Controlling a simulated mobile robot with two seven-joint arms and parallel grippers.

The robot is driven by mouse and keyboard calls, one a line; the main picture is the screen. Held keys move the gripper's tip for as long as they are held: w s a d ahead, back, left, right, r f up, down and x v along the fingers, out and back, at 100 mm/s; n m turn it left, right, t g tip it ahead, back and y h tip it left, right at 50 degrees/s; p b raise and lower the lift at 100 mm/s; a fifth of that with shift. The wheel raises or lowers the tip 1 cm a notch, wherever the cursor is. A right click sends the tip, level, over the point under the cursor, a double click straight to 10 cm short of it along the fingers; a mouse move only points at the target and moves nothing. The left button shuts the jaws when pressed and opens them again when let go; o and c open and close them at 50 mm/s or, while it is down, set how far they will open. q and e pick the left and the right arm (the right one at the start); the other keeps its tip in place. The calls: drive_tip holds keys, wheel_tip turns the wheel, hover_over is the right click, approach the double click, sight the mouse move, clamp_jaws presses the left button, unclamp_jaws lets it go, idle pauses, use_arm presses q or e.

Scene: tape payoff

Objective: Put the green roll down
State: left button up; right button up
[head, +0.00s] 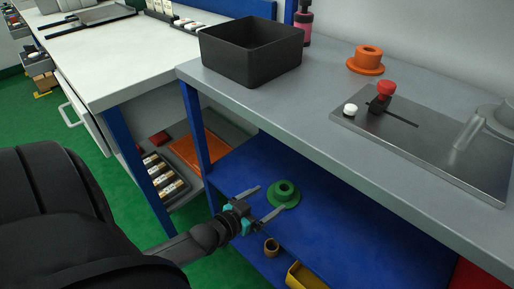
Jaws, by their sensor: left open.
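The green roll (284,194) sits on the blue shelf (338,225) under the grey workbench, with its hollow hub facing up and a wider flange at its base. My left gripper (264,202) is open beside it, at the shelf's left side. Its two fingers point toward the roll, one past its upper left and one along its lower left. I cannot tell whether a finger touches the roll. My right gripper is not in view.
The grey benchtop (330,75) overhangs the shelf. On it are a black bin (252,62), an orange roll (367,60) and a metal plate with a red knob (385,90). A small brown ring (271,246) and a yellow bin (304,277) are lower down. The shelf right of the roll is clear.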

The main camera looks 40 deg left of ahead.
use_arm(q)
drive_tip(key=shift+p+v, duration=0.45)
drive_tip(key=shift+v, duration=1.2)
drive_tip(key=d+g, duration=0.1)
drive_tip(key=d, duration=0.1)
drive_tip(key=s+d+f+g, duration=0.1)
drive_tip(key=d, duration=0.1)
drive_tip(key=d+m+g+h, duration=0.1)
drive_tip(key=d, duration=0.2)
drive_tip(key=shift+s+d+f+g, duration=0.1)
drive_tip(key=shift+s+f+g, duration=0.2)
drive_tip(key=shift+f, duration=0.1)
drive_tip(key=s+d+r+g+y, duration=0.1)
drive_tip(key=s+d+r+g, duration=0.1)
drive_tip(key=s+d+g, duration=0.3)
drive_tip(key=s+g, duration=0.1)
drive_tip(key=s, duration=0.3)
drive_tip(key=shift+s+d+r+g+y, duration=0.15)
drive_tip(key=shift+d+r+g+y, duration=0.15)
drive_tip(key=shift+r+g, duration=0.1)
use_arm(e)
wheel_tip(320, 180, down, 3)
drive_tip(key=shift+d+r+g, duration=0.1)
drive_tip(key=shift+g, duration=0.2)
use_arm(q)
drive_tip(key=shift+f+p, duration=0.15)
drive_tip(key=shift+p, duration=0.8)
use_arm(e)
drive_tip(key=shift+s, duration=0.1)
